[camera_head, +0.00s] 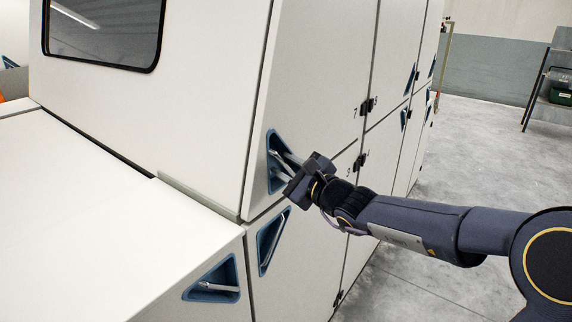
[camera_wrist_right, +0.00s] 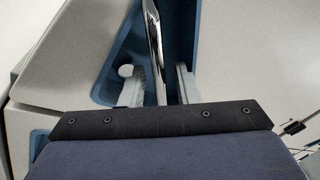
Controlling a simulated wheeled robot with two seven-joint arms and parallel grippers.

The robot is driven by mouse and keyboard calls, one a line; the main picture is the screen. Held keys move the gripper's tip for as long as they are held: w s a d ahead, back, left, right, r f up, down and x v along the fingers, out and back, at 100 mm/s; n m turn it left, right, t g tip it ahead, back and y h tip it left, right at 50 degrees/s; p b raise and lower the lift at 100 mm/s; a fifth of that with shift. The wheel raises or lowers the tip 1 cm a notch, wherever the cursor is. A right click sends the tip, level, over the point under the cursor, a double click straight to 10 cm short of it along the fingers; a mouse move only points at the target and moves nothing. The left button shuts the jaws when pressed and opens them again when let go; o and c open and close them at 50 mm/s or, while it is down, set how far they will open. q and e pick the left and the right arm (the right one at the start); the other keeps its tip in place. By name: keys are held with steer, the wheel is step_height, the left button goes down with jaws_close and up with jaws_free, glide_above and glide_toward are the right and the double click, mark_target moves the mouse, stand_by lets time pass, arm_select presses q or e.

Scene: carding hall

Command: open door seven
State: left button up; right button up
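Door seven (camera_head: 315,80) is a cream upper panel marked 7 near its right edge, and it looks closed in the head view. Its handle sits in a blue triangular recess (camera_head: 273,180) at the door's lower left. My right gripper (camera_head: 285,162) reaches into this recess. In the right wrist view the shiny handle bar (camera_wrist_right: 154,40) runs between the two pale fingers of my right gripper (camera_wrist_right: 160,85). The fingers stand apart, with a visible gap on the bar's right side. The lower end of the bar is hidden behind the gripper body. My left gripper is out of view.
Below are another blue handle recess (camera_head: 273,240) and a third one (camera_head: 212,282) on the low cover's front. A sloped cream cover (camera_head: 90,215) fills the left. More doors continue to the right. Grey floor (camera_head: 470,150) is clear before a rack (camera_head: 550,85).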

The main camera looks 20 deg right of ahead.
jaws_close()
stand_by(0.4)
